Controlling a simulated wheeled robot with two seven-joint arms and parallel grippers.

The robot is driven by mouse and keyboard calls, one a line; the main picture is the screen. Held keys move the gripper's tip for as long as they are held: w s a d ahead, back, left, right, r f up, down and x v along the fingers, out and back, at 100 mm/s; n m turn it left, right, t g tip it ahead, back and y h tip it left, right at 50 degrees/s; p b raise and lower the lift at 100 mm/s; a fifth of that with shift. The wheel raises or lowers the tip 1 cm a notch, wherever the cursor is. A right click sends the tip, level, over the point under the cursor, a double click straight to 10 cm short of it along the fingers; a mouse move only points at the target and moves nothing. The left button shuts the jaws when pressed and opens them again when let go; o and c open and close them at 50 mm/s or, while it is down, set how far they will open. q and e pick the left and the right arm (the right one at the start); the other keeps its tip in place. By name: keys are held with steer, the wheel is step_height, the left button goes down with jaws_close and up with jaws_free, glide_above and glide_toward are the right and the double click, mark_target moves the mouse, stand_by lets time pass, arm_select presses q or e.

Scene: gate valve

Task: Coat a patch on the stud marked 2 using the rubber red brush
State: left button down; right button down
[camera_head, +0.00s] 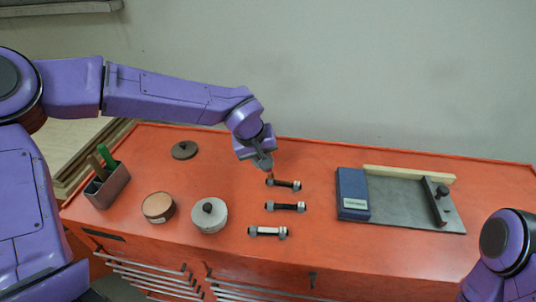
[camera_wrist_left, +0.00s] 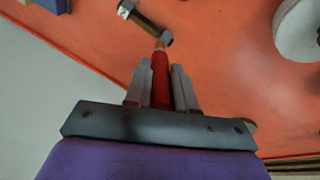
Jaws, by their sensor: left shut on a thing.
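My left gripper (camera_head: 264,163) is shut on the red brush (camera_wrist_left: 160,82) and holds it tip-down over the bench. In the left wrist view the red handle sits between the two fingers (camera_wrist_left: 158,88). The pale brush tip (camera_wrist_left: 159,45) appears at the near end nut of the rear stud (camera_wrist_left: 148,24); whether it touches cannot be told. Three studs with end nuts lie in a column: the rear stud (camera_head: 285,184), the middle stud (camera_head: 286,207) and the front stud (camera_head: 268,232). Their number marks are not readable. My right gripper is out of view.
A dark lid (camera_head: 185,150) lies behind. A grey holder (camera_head: 108,188) contains green and wooden handles. A blue box (camera_head: 352,190) and grey plate (camera_head: 405,210) are right.

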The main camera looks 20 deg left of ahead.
arm_select(q)
step_height(320, 180, up, 2)
steer(key=shift+r+p, duration=0.15)
steer(key=shift+p, duration=0.55)
steer(key=shift+d+r, duration=0.1)
steer(key=shift+r, duration=0.4)
step_height(320, 180, up, 2)
steer(key=shift+r, duration=0.95)
steer(key=shift+f, duration=0.4)
